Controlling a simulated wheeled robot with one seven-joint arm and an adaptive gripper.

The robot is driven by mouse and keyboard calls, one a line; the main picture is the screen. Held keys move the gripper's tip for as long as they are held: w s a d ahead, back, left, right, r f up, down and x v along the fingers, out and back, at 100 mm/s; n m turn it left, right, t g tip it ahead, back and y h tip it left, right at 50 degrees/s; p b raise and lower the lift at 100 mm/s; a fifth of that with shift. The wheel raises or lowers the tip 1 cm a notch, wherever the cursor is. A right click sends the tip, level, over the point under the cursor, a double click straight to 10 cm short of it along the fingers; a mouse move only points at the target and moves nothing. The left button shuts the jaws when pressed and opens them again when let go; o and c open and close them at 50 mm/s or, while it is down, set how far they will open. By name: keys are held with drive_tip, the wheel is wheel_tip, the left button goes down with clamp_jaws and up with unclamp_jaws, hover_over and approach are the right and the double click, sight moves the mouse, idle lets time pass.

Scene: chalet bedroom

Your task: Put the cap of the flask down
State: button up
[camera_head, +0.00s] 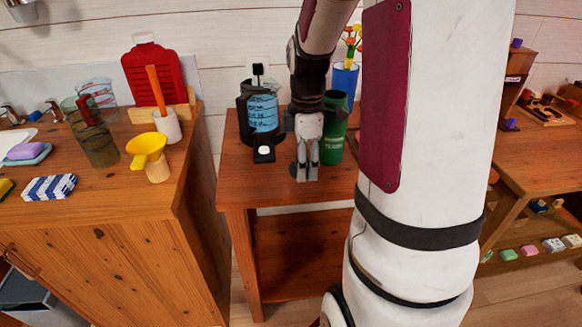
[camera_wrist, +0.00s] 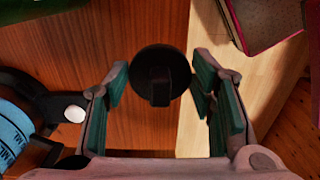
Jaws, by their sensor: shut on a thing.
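My gripper (camera_head: 307,178) is over the middle table (camera_head: 240,187), low near its front part, fingers pointing down. In the wrist view the round black cap (camera_wrist: 143,62) with a raised bar sits between the fingertips, and my gripper is shut on it. In the head view the cap is mostly hidden by the fingers. I cannot tell whether it touches the tabletop. The green flask (camera_head: 334,143) stands upright just right of and behind my gripper, partly hidden by my arm.
A blue cup (camera_head: 345,80) with flowers is behind. The left counter holds a yellow funnel (camera_head: 146,148). The table's front left is bare.

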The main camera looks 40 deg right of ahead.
drive_tip(key=shift+w+f, duration=0.1)
drive_tip(key=shift+w, duration=0.75)
drive_tip(key=shift+f+b, duration=0.55)
drive_tip(key=shift+f, duration=1.15)
drive_tip(key=shift+f, duration=0.1)
drive_tip(key=o, duration=1.1)
drive_tip(key=shift+d, duration=0.1)
drive_tip(key=shift+c, duration=0.2)
